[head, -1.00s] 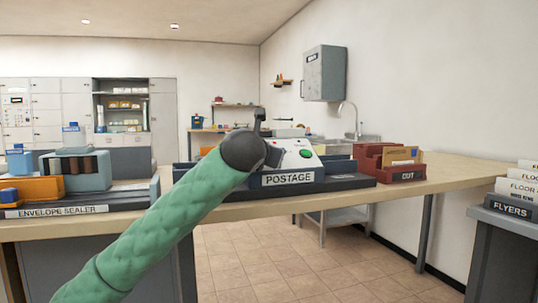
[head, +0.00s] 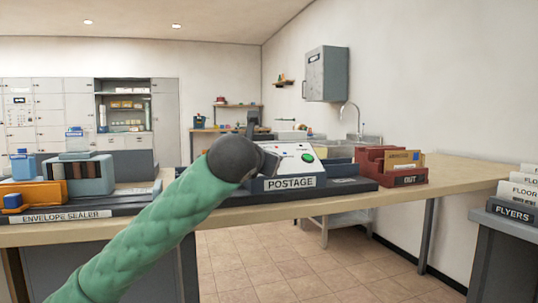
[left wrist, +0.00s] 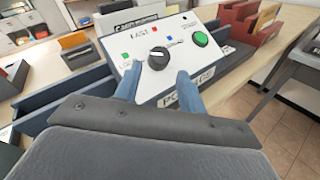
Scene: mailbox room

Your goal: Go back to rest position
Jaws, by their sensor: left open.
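My left arm comes in from the left in the head view, and its gripper (head: 262,150) is in front of the left part of the postage machine (head: 304,164), partly hidden by the dark wrist. In the left wrist view the left gripper (left wrist: 157,86) is open, its two blue-grey fingers apart with nothing between them. Past them is the white panel of the postage machine (left wrist: 135,76), with a black knob (left wrist: 158,58) and a green button (left wrist: 200,39). I cannot tell whether the fingers touch the machine. My right gripper is not in view.
The envelope sealer (head: 60,216) stands on the wooden counter (head: 470,172) at left. A red OUT tray (head: 372,163) holding envelopes stands right of the machine. A grey flyers stand (head: 510,212) is at the right edge. Tiled floor (head: 330,262) lies open in front of the counter.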

